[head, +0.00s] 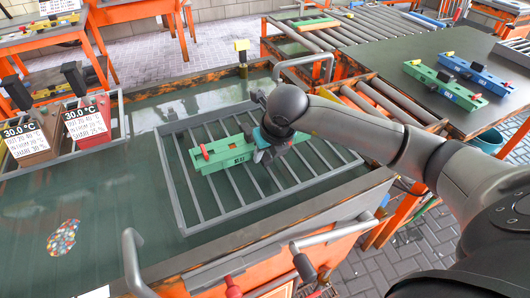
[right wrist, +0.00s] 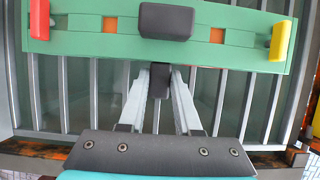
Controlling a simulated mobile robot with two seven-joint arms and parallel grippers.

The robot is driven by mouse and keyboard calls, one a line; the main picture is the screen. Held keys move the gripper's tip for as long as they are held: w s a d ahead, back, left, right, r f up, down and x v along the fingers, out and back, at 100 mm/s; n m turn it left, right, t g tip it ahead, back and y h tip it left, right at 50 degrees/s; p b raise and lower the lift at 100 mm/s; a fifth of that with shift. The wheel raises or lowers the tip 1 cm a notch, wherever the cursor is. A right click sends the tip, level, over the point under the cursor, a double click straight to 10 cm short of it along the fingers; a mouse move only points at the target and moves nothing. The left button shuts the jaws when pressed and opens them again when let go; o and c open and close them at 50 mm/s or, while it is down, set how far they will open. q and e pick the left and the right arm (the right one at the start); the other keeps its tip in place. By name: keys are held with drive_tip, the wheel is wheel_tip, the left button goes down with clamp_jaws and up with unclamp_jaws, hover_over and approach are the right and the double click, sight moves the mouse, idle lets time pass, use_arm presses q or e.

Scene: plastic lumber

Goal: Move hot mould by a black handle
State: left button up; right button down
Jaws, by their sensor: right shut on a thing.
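A long green mould (head: 222,158) lies across the bars of a grey metal rack (head: 196,203) on the dark green table. In the right wrist view the mould (right wrist: 100,42) has a red piece (right wrist: 39,18) at its left end, a yellow piece (right wrist: 280,40) at its right end and a black block (right wrist: 166,21) on top. My right gripper (right wrist: 160,82) is shut on a black handle (right wrist: 159,84) on the mould's near side. In the head view this gripper (head: 262,153) is at the mould's right part, where my wrist hides some of it. My left gripper is not in view.
Two boxes with temperature displays (head: 88,120) stand at the left. Green and blue moulds (head: 440,86) lie on the right table. A roller conveyor (head: 350,28) stands behind. Multicoloured pellets (head: 62,238) lie front left. The rack's right part is free.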

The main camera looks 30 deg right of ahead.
drive_tip(key=c, duration=0.5)
unclamp_jaws()
drive_tip(key=shift+o, duration=0.6)
drive_tip(key=shift+s+f, duration=0.15)
drive_tip(key=shift+f, duration=0.05)
drive_tip(key=shift+o, duration=1.3)
drive_tip(key=shift+r, duration=0.1)
drive_tip(key=shift+r+p, duration=2.45)
drive_tip(key=shift+r, duration=1.15)
drive_tip(key=shift+f, duration=0.1)
